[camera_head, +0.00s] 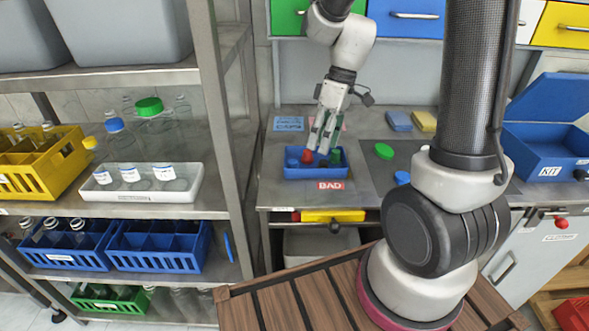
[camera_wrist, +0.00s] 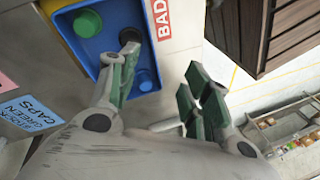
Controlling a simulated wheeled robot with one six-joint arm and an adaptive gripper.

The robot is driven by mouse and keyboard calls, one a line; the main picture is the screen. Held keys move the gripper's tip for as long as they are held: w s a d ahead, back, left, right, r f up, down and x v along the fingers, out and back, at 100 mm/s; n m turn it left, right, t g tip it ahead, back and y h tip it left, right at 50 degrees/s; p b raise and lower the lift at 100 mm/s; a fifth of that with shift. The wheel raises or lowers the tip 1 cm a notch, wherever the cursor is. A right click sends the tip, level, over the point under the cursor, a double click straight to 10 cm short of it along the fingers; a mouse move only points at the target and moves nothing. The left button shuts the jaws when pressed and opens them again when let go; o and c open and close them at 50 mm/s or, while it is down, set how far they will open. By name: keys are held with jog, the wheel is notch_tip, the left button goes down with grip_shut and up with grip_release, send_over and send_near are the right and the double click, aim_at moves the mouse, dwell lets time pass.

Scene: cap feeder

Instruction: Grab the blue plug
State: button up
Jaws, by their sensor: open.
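The blue plug (camera_wrist: 146,80) lies in a blue tray (camera_wrist: 110,62), beside one finger of my gripper (camera_wrist: 162,60) in the wrist view. In the head view the blue plug (camera_head: 293,163) is at the left end of the tray (camera_head: 318,173). My gripper (camera_head: 322,148) points down over the tray, to the right of the blue plug. Its fingers are apart and nothing shows between them. A red plug (camera_head: 308,157) is close to the fingertips. A green plug (camera_head: 335,156) is at the tray's right; a green one (camera_wrist: 88,23) also shows in the wrist view.
A red BAD label (camera_head: 330,185) is at the tray's front. A green cap (camera_head: 384,151) and a blue cap (camera_head: 402,177) lie to the right on the worktop. A metal shelf post (camera_head: 213,120) stands left, and a blue KIT box (camera_head: 545,150) at right.

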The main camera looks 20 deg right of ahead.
aim_at(294, 161)
jog(key=w+a+f+n, duration=0.1)
jog(key=a+f+n, duration=0.1)
jog(key=n, duration=0.1)
jog(key=w+a+f+n+y, duration=0.1)
jog(key=a+f+n, duration=0.1)
jog(key=n, duration=0.1)
jog(key=w+a+f+n+t, duration=0.1)
jog(key=w+f+n, duration=0.1)
jog(key=f+n, duration=0.1)
jog(key=shift+a+n, duration=0.4)
jog(key=shift+n, duration=0.1)
jog(key=shift+a+f, duration=0.1)
jog(key=shift+f, duration=0.15)
jog(key=shift+o, duration=0.8)
jog(key=c, duration=0.6)
jog(key=shift+o, duration=0.2)
